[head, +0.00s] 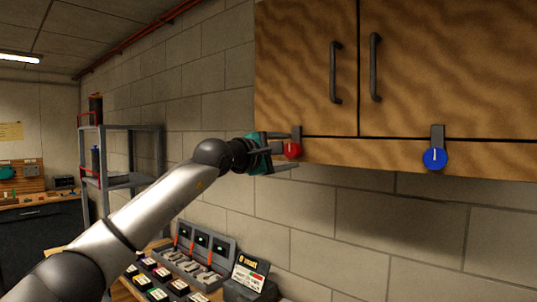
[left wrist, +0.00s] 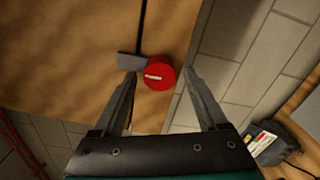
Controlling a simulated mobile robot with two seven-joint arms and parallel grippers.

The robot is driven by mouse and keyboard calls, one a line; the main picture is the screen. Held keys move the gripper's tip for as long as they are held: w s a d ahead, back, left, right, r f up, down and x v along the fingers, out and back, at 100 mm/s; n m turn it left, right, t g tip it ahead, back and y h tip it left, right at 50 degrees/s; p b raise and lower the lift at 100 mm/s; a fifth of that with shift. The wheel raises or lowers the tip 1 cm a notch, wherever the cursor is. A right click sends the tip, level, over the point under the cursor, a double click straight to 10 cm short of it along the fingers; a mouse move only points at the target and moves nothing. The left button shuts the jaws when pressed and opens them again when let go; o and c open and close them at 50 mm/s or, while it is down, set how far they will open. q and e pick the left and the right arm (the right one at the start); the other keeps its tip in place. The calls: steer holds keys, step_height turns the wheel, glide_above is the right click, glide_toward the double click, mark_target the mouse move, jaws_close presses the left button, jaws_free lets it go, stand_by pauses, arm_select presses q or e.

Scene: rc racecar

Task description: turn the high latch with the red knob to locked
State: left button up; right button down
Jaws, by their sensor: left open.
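The red knob (head: 292,150) sits on the high latch at the lower left of the wooden cabinet, in front of a dark latch plate (head: 297,133). In the left wrist view the red knob (left wrist: 160,77) has a pale mark on its face, and the grey plate (left wrist: 130,61) shows beside it. My left gripper (head: 285,156) is open at the knob. In the left wrist view its two fingers (left wrist: 160,85) stand on either side of the knob, with gaps visible. Whether either finger touches it I cannot tell. My right gripper is not in view.
A blue knob (head: 435,158) with its own plate is on the cabinet's lower edge to the right. Two dark handles (head: 336,72) are on the cabinet doors. A grey shelf rack (head: 130,155) stands at the left. Battery trays (head: 195,262) lie on a bench below.

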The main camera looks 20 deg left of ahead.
arm_select(q)
steer(key=b+v, duration=0.5)
steer(key=v, duration=1)
